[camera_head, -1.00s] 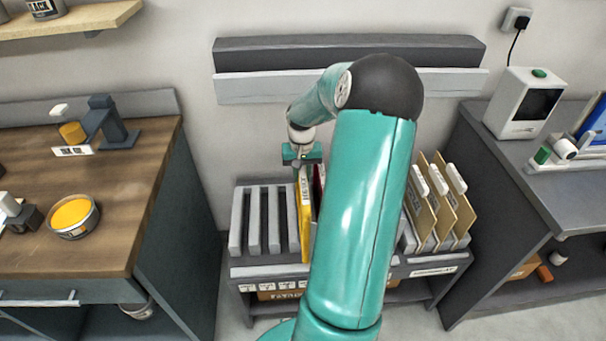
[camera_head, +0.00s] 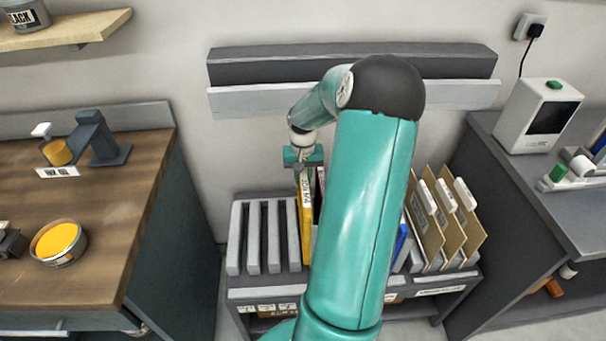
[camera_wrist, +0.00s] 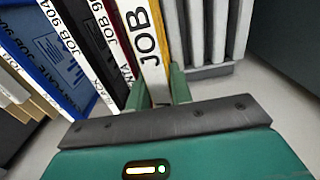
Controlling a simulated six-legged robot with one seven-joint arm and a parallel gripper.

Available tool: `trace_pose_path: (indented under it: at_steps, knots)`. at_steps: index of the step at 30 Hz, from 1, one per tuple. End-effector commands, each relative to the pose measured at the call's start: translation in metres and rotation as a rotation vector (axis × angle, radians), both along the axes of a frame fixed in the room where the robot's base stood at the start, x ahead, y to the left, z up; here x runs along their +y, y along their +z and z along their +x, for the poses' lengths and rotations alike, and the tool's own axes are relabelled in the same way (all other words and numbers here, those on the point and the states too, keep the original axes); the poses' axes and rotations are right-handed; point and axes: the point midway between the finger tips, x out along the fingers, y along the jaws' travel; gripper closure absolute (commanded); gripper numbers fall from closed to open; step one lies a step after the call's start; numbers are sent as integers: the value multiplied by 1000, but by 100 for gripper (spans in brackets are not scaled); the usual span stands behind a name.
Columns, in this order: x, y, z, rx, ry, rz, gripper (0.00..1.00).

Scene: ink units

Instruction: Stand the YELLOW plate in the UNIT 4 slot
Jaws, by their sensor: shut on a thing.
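The yellow plate (camera_head: 306,215) stands upright in the low rack, just right of the grey slotted unit, with a white "JOB" label strip (camera_wrist: 148,45) along its edge. My gripper (camera_head: 304,160) is above it, and in the wrist view its fingers (camera_wrist: 160,92) are shut on the plate's labelled edge. Beside it stand a dark red plate (camera_wrist: 112,40), a black plate (camera_wrist: 80,42) and a blue plate (camera_wrist: 35,45). The grey slots (camera_head: 264,235) to the left look empty. Small labels (camera_head: 265,308) on the rack front are too small to read.
Brown folders (camera_head: 440,225) stand at the rack's right end. A wooden counter (camera_head: 120,205) with an open yellow ink tin (camera_head: 58,242) is at left. A dark bench (camera_head: 530,180) with a white device (camera_head: 540,115) is at right. My arm hides the rack's middle.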

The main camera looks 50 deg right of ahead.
Motion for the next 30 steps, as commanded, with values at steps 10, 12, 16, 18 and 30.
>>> trace_pose_path:
  at_steps: [10,12,16,18,30]
  knots:
    - [2,-31,-1,0,0,4,100]
    - [2,-37,0,0,1,3,100]
    - [1,-49,0,1,0,2,100]
    - [0,-55,1,1,1,2,100]
    - [-1,-90,2,1,0,2,100]
